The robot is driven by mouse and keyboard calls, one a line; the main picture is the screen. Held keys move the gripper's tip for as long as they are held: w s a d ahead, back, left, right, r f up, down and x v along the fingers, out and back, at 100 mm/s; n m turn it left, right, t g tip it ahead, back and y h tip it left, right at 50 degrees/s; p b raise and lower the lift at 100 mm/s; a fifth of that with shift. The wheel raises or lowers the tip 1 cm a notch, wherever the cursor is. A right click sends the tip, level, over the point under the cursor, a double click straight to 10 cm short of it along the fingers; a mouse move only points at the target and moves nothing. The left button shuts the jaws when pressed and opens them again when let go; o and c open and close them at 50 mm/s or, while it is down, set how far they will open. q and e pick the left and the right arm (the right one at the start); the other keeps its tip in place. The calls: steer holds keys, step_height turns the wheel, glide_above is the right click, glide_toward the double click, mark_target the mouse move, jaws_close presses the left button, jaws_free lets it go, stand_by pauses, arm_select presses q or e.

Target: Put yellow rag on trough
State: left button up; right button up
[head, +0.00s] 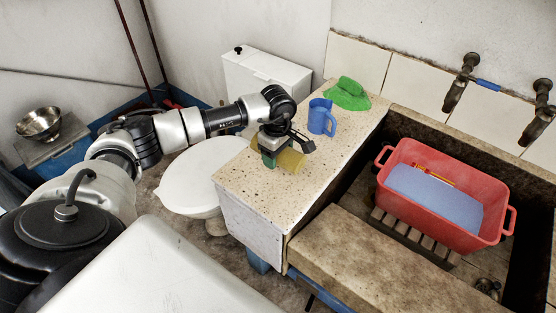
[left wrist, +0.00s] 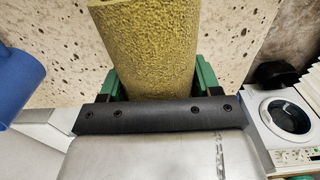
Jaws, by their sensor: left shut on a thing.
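The yellow rag (head: 291,160) is a rolled, rough-textured cylinder at the speckled stone ledge of the trough (head: 262,195). My left gripper (head: 270,158) is shut on it. In the left wrist view the yellow rag (left wrist: 150,45) stands between the green fingers of my left gripper (left wrist: 160,85), with the speckled stone behind it. I cannot tell whether the rag touches the stone. My right gripper is not in view.
A blue mug (head: 321,117) and a green cloth (head: 347,94) are on the ledge behind the rag. A red tub (head: 470,187) with blue contents sits in the basin. The ledge's front part is clear. A white toilet (head: 200,175) stands left.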

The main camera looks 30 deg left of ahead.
mark_target(278, 169)
arm_select(q)
step_height(278, 169, down, 4)
steer(key=shift+r+p, duration=0.25)
steer(key=shift+p, duration=0.1)
steer(key=shift+f+b, duration=0.2)
steer(key=shift+b, duration=0.1)
steer(key=o, duration=1)
